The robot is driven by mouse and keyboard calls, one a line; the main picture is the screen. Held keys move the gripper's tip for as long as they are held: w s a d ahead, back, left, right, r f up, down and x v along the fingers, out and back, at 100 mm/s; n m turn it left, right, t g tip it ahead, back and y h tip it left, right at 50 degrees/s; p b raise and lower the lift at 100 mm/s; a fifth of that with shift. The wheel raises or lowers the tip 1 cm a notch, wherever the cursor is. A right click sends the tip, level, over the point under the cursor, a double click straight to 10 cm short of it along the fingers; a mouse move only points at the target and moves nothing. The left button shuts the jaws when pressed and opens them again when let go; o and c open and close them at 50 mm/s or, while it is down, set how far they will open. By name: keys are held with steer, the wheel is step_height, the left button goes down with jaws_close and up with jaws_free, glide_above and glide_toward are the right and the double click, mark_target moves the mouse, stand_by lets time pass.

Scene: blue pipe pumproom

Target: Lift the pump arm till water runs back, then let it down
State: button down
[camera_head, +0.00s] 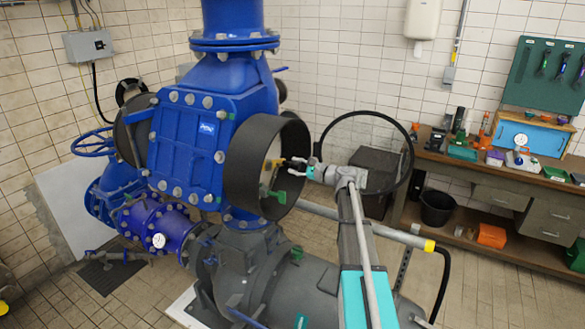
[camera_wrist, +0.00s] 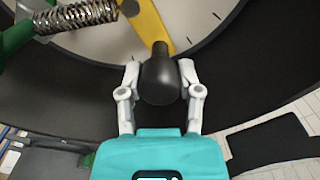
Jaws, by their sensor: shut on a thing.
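The pump arm is a yellow lever (camera_wrist: 149,24) with a black knob (camera_wrist: 160,78) at its end. In the wrist view my gripper (camera_wrist: 160,80) is shut on the black knob, one finger on each side. The lever runs up from the knob across a pale dial face with tick marks (camera_wrist: 207,22). In the head view my gripper (camera_head: 308,170) reaches into the open black round housing (camera_head: 233,178) on the blue pump body (camera_head: 189,147). The lever's yellow part (camera_head: 275,162) shows small inside it. No running water shows.
A green bracket (camera_head: 272,194) and a coiled spring (camera_wrist: 78,14) sit beside the lever. A round clear cover with a black rim (camera_head: 412,172) stands open at the right. A workbench (camera_head: 490,175) with tools and a black bucket (camera_head: 437,208) stand further right.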

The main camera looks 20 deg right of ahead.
steer(key=shift+w+d+r+p, duration=0.1)
steer(key=shift+d+r+p, duration=0.05)
steer(key=shift+r+p, duration=0.4)
steer(key=shift+w+d+r+p, duration=0.15)
steer(key=shift+r+p, duration=0.2)
steer(key=shift+r, duration=0.25)
steer(key=shift+s, duration=0.1)
steer(key=shift+d+r+p, duration=0.1)
steer(key=shift+r+p, duration=0.65)
steer(key=shift+f, duration=0.1)
stand_by(2.6)
steer(key=shift+s+f+b, duration=0.2)
steer(key=shift+f+b, duration=1)
steer(key=shift+b, duration=0.1)
